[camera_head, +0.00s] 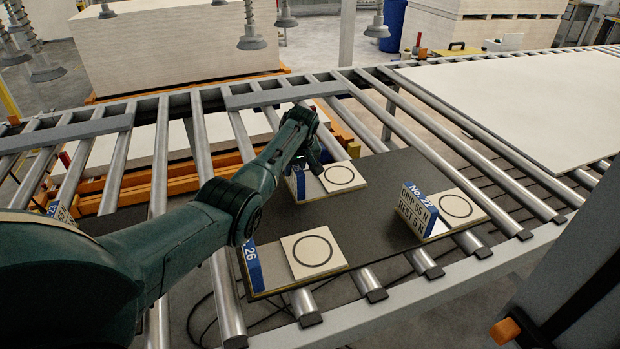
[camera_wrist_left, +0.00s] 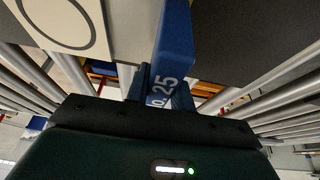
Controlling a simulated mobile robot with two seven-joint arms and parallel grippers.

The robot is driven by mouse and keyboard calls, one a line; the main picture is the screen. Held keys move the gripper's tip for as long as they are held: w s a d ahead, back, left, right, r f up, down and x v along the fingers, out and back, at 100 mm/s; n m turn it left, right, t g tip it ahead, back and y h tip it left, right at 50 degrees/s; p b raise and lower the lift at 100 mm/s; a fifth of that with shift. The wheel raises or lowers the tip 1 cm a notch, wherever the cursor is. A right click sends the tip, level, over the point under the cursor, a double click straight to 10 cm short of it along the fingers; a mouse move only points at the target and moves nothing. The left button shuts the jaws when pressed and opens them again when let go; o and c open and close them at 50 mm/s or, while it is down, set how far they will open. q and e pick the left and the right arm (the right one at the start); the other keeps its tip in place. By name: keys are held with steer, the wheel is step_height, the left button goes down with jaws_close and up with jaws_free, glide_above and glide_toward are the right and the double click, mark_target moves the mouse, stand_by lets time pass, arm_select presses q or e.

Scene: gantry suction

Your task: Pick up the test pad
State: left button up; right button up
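Three pale test pads with printed circles and blue label blocks lie on a dark board (camera_head: 385,172). One test pad (camera_head: 343,177) is beside my left gripper (camera_head: 316,165), which partly hides its blue label (camera_head: 299,184). In the left wrist view this blue label block, marked 25 (camera_wrist_left: 172,45), runs down between the two fingers of my left gripper (camera_wrist_left: 161,95). The fingers sit close on both sides; I cannot tell if they press on it. The pad face (camera_wrist_left: 62,20) is at upper left. My right gripper is not in view.
A pad labelled No. 22 (camera_head: 457,208) lies to the right, and a pad labelled 26 (camera_head: 313,251) lies nearer. Metal rollers (camera_head: 228,290) surround the board. A large pale panel (camera_head: 540,95) lies at right. Suction cups (camera_head: 251,40) hang at the back.

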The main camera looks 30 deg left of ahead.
arm_select(q)
jaws_close()
stand_by(0.3)
step_height(320, 180, up, 11)
steer(key=shift+f, duration=0.15)
stand_by(0.3)
steer(key=shift+w+d, duration=0.1)
